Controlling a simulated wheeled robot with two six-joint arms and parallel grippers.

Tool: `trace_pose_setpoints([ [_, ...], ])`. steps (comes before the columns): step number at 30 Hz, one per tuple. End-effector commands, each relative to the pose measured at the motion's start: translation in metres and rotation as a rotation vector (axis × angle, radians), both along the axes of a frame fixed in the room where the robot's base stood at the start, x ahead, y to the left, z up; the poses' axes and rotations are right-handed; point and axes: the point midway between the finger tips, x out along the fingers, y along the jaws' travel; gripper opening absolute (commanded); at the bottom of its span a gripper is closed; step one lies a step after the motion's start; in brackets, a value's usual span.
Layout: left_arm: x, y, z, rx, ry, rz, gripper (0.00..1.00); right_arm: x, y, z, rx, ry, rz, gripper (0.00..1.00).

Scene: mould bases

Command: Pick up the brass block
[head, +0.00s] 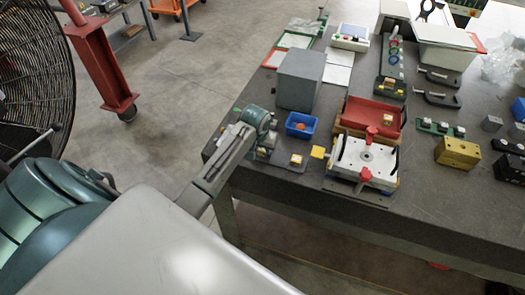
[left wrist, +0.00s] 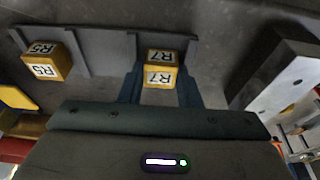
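Two brass-coloured blocks with white labels show in the left wrist view: one marked R7 (left wrist: 160,68) and one marked R5 (left wrist: 44,62). Both sit in bays of a grey rack (left wrist: 105,50). My left gripper (left wrist: 161,86) has its two fingers on either side of the R7 block, very close to it. Whether they press on it I cannot tell. In the head view my left gripper (head: 262,142) is low at the table's left front edge, partly hiding the R7 block; the R5 block (head: 296,159) is just to its right. My right gripper is out of view.
A grey box (head: 299,80) stands behind the rack, with a blue bin (head: 301,124) nearer. A white mould base (head: 366,158) with red clamps and a red tray (head: 374,115) are to the right. A yellow block (head: 457,152) lies further right. A metal block (left wrist: 285,75) is beside the gripper.

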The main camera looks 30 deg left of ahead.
Motion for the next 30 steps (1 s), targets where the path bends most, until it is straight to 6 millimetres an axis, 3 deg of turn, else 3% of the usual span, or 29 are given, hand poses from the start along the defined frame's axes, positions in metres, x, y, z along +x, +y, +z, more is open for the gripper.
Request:
trace_pose_setpoints([
  [1, 0.000, 0.000, 0.000, 0.000, 0.000, 0.000, 0.13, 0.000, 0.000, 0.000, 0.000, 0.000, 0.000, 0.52],
  [3, 0.000, 0.000, 0.000, 0.001, -0.001, 0.000, 0.00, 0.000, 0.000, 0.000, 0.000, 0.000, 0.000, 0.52],
  [14, 0.001, 0.000, 0.004, 0.001, -0.004, -0.001, 0.00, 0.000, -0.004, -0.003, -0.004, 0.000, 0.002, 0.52],
  [23, 0.001, 0.000, 0.035, 0.002, -0.007, -0.003, 0.00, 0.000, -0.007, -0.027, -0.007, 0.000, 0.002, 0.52],
  [30, -0.036, -0.052, 0.036, -0.005, -0.004, -0.004, 0.00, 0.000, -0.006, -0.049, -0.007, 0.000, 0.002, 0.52],
])
